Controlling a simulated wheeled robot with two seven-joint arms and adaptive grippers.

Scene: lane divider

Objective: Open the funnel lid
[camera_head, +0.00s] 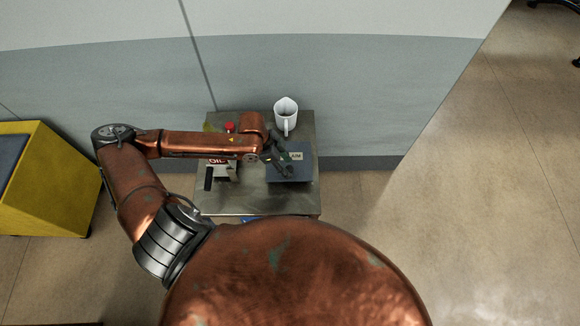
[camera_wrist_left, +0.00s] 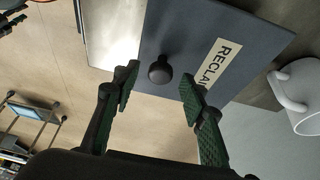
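The funnel lid appears to be the dark blue-grey flat panel (camera_head: 300,174) on the right part of the metal table. In the left wrist view the lid (camera_wrist_left: 185,35) carries a pale label reading "RECLA…" and a round dark knob (camera_wrist_left: 160,70). My left gripper (camera_head: 280,163) is over the lid and partly covers it in the head view. In the wrist view the left gripper (camera_wrist_left: 158,93) is open, with the knob showing between its fingers and apart from both. The knob is hidden in the head view. My right gripper is not in view.
A white jug (camera_head: 286,118) stands behind the lid and also shows in the wrist view (camera_wrist_left: 302,95). An object marked "OIL" (camera_head: 217,161) and a red-topped item (camera_head: 229,127) stand on the table (camera_head: 245,203), left of the lid. A wall panel rises behind; a yellow bin (camera_head: 50,190) is at left.

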